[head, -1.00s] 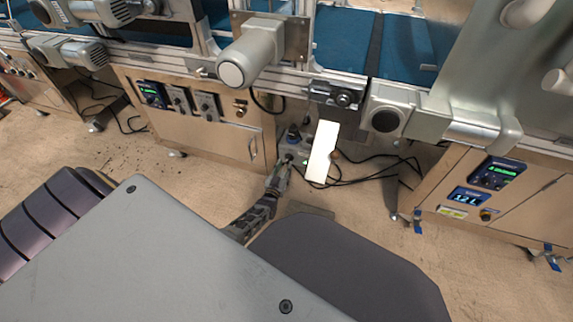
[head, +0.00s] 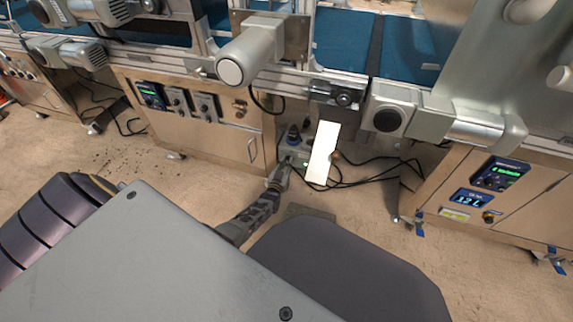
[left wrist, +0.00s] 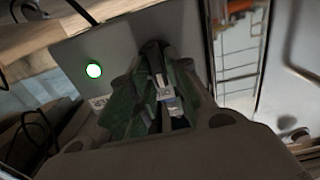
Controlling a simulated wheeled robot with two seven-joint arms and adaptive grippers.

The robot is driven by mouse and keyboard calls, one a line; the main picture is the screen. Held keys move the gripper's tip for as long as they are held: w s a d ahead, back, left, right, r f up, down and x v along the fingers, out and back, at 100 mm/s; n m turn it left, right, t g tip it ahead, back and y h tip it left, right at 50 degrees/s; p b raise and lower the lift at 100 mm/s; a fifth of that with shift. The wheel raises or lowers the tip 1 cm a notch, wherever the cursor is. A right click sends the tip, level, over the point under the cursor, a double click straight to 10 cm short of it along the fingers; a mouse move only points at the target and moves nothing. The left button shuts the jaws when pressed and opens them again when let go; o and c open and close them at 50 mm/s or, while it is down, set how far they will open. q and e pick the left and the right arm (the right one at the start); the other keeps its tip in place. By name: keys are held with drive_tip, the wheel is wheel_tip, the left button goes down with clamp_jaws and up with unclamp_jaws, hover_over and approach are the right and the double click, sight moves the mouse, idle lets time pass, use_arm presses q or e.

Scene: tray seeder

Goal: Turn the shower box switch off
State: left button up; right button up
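The shower box is a grey box (head: 293,150) low on the floor under the machine, beside a white panel. In the left wrist view its grey face (left wrist: 118,40) carries a lit green lamp (left wrist: 94,70). My left gripper (head: 284,164) reaches down to the front of this box. In the left wrist view, the dark green fingers of my left gripper (left wrist: 158,75) lie close together at the box face, right of the lamp. A small pale piece shows between them, and the switch is mostly hidden. I cannot tell whether they grip it. My right gripper is out of view.
The white panel (head: 322,153) stands just right of the box. Black cables (head: 375,160) lie on the floor behind it. A cabinet with control knobs (head: 205,140) stands left, another with displays (head: 468,198) right. Machine motors (head: 250,55) overhang.

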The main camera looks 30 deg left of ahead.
use_arm(q)
clamp_jaws()
drive_tip(key=shift+n, duration=0.4)
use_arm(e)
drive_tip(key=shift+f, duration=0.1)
use_arm(q)
drive_tip(key=shift+s+a+f+n+b, duration=0.15)
drive_tip(key=shift+n+b, duration=0.4)
drive_tip(key=shift+n, duration=1.3)
drive_tip(key=shift+w+a+f+n+b, duration=0.15)
drive_tip(key=shift+n+b, duration=0.4)
drive_tip(key=shift+n, duration=1.25)
drive_tip(key=shift+s+a+n+b, duration=0.2)
drive_tip(key=shift+n+b, duration=0.35)
drive_tip(key=shift+n, duration=1.3)
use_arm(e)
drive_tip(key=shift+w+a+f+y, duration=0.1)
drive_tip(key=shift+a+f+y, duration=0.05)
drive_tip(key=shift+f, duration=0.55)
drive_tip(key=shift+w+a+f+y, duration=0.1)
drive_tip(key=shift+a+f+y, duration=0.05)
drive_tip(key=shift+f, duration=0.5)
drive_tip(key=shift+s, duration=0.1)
